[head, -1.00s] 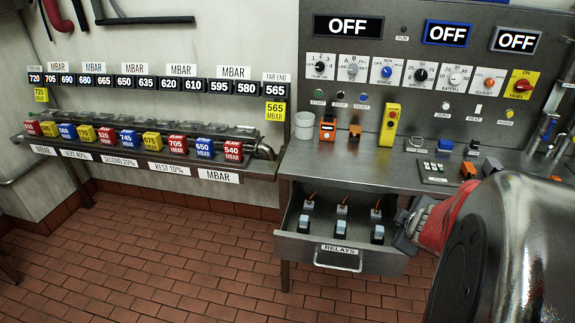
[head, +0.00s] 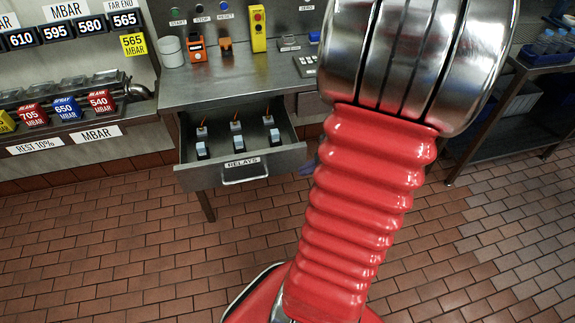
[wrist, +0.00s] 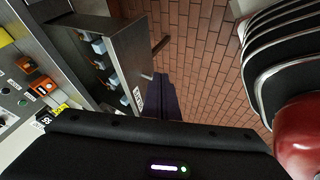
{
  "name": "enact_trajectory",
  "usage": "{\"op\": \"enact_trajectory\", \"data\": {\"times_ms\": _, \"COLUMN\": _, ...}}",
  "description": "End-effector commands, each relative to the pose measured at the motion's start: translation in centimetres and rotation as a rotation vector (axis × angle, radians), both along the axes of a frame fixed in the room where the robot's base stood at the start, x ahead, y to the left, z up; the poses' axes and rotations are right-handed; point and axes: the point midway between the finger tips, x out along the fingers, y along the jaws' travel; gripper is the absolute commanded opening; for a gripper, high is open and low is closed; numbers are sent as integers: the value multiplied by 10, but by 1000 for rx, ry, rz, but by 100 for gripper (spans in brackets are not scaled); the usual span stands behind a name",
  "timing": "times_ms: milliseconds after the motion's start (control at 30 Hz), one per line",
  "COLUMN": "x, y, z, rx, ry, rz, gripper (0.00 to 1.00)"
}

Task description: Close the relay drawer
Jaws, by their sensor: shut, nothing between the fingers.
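The relay drawer (head: 195,179) is pulled open under the steel bench, with a "RELAYS" label and a pale bar handle (head: 245,176) on its front. Several relays (head: 236,141) stand in it. In the wrist view the drawer (wrist: 132,50) runs along the left, seen at a steep tilt. My gripper (wrist: 161,80) shows there as dark, shut fingers, empty, pointing close to the drawer front near the label and handle. I cannot tell whether they touch it. In the head view my arm hides most of the gripper.
The bench top (head: 215,85) carries a white cup (head: 171,52), an orange device (head: 197,49) and a yellow button box (head: 258,29). Coloured pressure blocks (head: 66,108) line a shelf at left. A cart (head: 530,62) stands at right. The brick-red tiled floor before the drawer is clear.

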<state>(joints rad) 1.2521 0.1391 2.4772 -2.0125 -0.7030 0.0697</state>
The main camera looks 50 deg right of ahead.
Motion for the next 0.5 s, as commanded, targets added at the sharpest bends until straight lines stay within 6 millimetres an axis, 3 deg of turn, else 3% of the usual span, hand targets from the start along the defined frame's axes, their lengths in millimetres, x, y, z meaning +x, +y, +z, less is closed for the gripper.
{"op": "enact_trajectory", "data": {"times_ms": 500, "x": 26, "y": 3, "z": -34, "rx": 2, "ry": 0, "rz": 2, "gripper": 0}}
